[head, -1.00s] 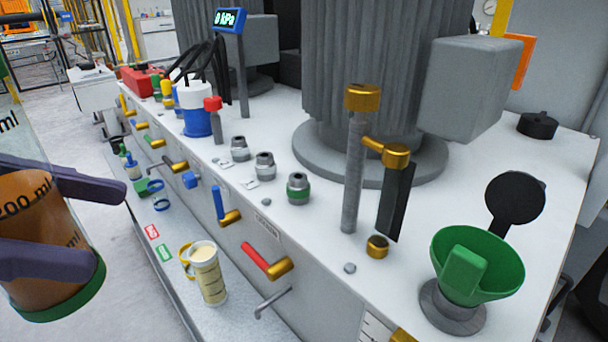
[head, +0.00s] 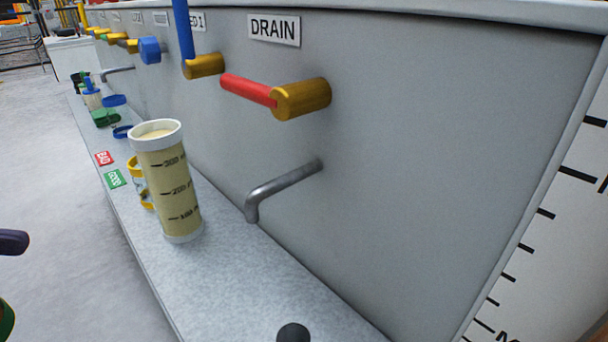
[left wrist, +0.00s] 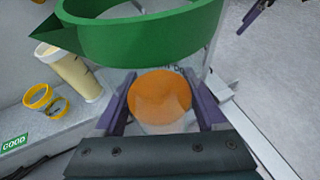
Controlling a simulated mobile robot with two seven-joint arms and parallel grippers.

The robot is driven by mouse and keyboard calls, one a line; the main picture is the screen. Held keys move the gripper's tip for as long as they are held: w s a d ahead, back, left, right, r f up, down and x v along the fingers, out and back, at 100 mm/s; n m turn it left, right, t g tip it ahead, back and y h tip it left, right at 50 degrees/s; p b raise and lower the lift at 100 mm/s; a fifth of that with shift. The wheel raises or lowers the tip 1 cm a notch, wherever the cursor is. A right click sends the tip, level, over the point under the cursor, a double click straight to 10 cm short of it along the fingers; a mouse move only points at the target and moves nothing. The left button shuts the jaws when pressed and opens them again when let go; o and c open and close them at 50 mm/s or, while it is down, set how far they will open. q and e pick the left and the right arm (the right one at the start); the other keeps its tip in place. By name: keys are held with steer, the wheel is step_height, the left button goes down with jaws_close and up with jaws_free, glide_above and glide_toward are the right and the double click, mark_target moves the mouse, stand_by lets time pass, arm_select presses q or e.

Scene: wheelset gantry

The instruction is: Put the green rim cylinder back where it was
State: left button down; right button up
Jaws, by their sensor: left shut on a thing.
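The green rim cylinder (left wrist: 140,38) is a clear vessel with a wide green spouted rim and orange liquid inside. It is between the purple fingers of my left gripper (left wrist: 160,104), which is shut on it. In the head view only a finger of my left gripper (head: 12,242) and a sliver of the cylinder's green base (head: 5,320) show at the left edge, out over the floor beside the shelf. A dark purple piece at the top right of the left wrist view may be my right gripper (left wrist: 256,10); its jaws cannot be made out.
A white-rimmed cylinder of pale liquid (head: 170,190) stands on the grey shelf (head: 240,285), left of the drain spout (head: 280,188). The red-handled drain valve (head: 275,95) is above. The shelf below the spout is clear.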

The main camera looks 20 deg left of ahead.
arm_select(q)
steer(key=f, duration=0.1)
steer(key=a+f+b, duration=0.1)
steer(key=shift+w+f, duration=0.1)
steer(key=shift+f, duration=0.25)
steer(key=shift+w+d+f+b, duration=0.1)
steer(key=shift+w+d+b, duration=0.05)
steer(key=shift+w+b, duration=0.2)
steer(key=w+d+f+b, duration=0.1)
steer(key=w+d+b, duration=0.1)
steer(key=w, duration=0.3)
steer(key=w+d+f+b, duration=0.1)
steer(key=w+d+b, duration=0.1)
steer(key=w, duration=0.4)
steer(key=w+d+f+b, duration=0.1)
steer(key=w+d+b, duration=0.2)
steer(key=w, duration=0.3)
steer(key=shift+w+d+f, duration=0.1)
steer(key=shift+d+f, duration=0.05)
steer(key=shift+f, duration=0.1)
step_height(320, 180, down, 4)
steer(key=b, duration=0.3)
steer(key=shift+w+r, duration=0.15)
steer(key=shift+r, duration=0.05)
steer(key=shift+d, duration=0.1)
steer(key=shift+r, duration=0.15)
arm_select(e)
step_height(320, 180, down, 13)
steer(key=shift+w+a, duration=0.2)
steer(key=shift+a, duration=0.1)
